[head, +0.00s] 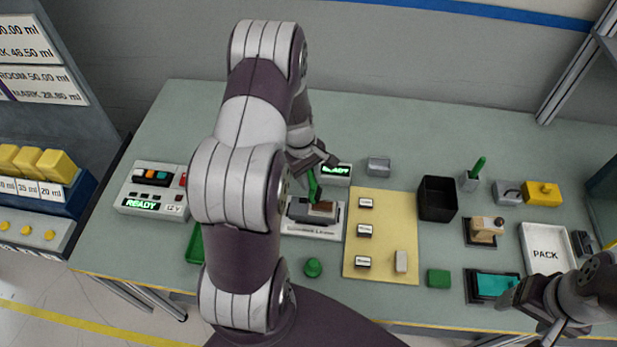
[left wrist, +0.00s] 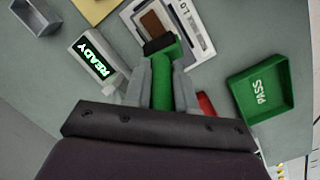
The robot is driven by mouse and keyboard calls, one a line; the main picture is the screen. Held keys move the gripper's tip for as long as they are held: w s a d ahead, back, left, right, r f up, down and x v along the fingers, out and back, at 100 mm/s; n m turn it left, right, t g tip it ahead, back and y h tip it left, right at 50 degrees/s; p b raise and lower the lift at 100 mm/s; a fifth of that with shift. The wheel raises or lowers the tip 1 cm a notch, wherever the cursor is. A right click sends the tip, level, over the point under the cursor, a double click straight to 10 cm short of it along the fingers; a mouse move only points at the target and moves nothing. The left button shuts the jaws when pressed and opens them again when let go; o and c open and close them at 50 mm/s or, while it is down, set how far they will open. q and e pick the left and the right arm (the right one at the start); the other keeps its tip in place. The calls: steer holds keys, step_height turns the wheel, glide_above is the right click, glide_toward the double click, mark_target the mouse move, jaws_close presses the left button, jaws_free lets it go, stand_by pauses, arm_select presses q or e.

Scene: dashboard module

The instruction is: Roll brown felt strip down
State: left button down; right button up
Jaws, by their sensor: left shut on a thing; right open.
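A brown felt strip (head: 322,207) lies on a grey block on a white fixture (head: 300,230); it also shows in the left wrist view (left wrist: 153,22). My left gripper (head: 312,170) is shut on the green handle of a roller (head: 313,188). In the left wrist view the roller (left wrist: 162,44) has a dark head at one end of the strip. I cannot tell whether the head touches the felt. My arm hides part of the table beside the fixture. My right gripper (head: 524,300) is open and empty near the teal pad (head: 492,286).
A READY display (head: 336,173) stands just behind the fixture. A green PASS tray (left wrist: 262,92) lies beside it. A tan board (head: 392,206) with small labelled blocks and a black bin (head: 437,198) are to the right.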

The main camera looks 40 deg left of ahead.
arm_select(q)
steer(key=shift+a+r+p, duration=0.1)
steer(key=shift+r+p, duration=0.8)
steer(key=shift+r, duration=0.25)
steer(key=shift+r+p, duration=1.35)
steer(key=shift+r, duration=0.2)
